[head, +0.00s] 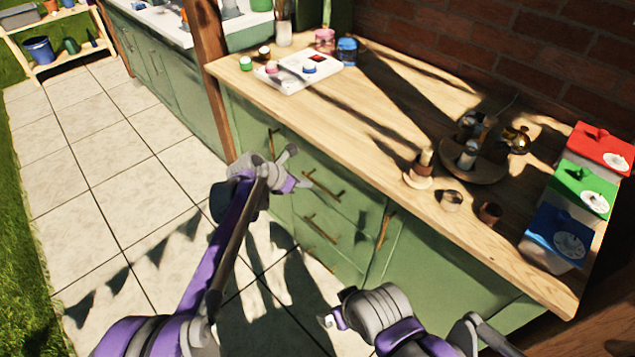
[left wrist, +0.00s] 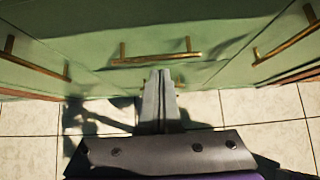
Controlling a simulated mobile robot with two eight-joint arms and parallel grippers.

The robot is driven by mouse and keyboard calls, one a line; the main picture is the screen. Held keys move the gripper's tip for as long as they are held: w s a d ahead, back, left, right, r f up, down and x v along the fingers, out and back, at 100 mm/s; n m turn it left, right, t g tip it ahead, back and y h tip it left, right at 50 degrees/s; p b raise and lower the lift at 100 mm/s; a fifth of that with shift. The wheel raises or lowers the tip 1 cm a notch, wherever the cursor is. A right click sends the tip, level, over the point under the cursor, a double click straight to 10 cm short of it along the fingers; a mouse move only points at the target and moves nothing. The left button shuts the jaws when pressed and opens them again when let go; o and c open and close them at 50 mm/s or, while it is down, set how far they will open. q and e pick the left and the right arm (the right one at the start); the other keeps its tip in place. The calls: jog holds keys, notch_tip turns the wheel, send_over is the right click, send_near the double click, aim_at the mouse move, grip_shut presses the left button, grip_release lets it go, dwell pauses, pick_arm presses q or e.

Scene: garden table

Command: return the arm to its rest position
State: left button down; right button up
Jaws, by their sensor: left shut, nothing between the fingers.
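My left arm reaches up from the lower left of the head view. My left gripper (head: 291,152) is in front of the green cabinet's drawers, below the table top's front edge. In the left wrist view its fingers (left wrist: 160,86) are together and point at a drawer front with a brass handle (left wrist: 155,58). Nothing is between them. My right arm (head: 375,318) is folded at the bottom of the head view, right of the left arm. I cannot make out its fingers clearly.
The wooden table top (head: 400,130) carries a white paint tray (head: 298,72), a dark round tray (head: 478,165), small pots and red, green and blue lidded boxes (head: 585,190). Brass handles (head: 322,184) stick out from the green cabinet. The tiled floor (head: 100,160) at left is clear.

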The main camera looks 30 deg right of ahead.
pick_arm(q)
jog(key=s+a+r+m+y, duration=0.1)
jog(key=s+a+r+m, duration=0.2)
jog(key=a, duration=0.5)
jog(key=s+a+r+m+t+y, duration=0.1)
jog(key=s+a+m, duration=0.2)
jog(key=s+a, duration=0.35)
jog(key=s+a+r+m+y, duration=0.2)
jog(key=a+m, duration=0.1)
jog(key=a, duration=0.6)
jog(key=s+a+f+m+y, duration=0.2)
jog(key=s+a+f+m, duration=0.3)
jog(key=s+a, duration=0.5)
jog(key=s+a+f+m+y, duration=0.25)
jog(key=s+a+m, duration=0.55)
jog(key=s, duration=0.5)
notch_tip(320, 180, up, 18)
jog(key=w+t+p, duration=0.1)
jog(key=w+p, duration=0.1)
jog(key=p, duration=1.4)
jog(key=shift+w+a+t, duration=0.2)
jog(key=shift+a+t, duration=0.1)
jog(key=shift+a, duration=0.1)
pick_arm(e)
notch_tip(320, 180, up, 18)
jog(key=w, duration=0.2)
jog(key=shift+r+t, duration=0.15)
jog(key=shift+t, duration=0.25)
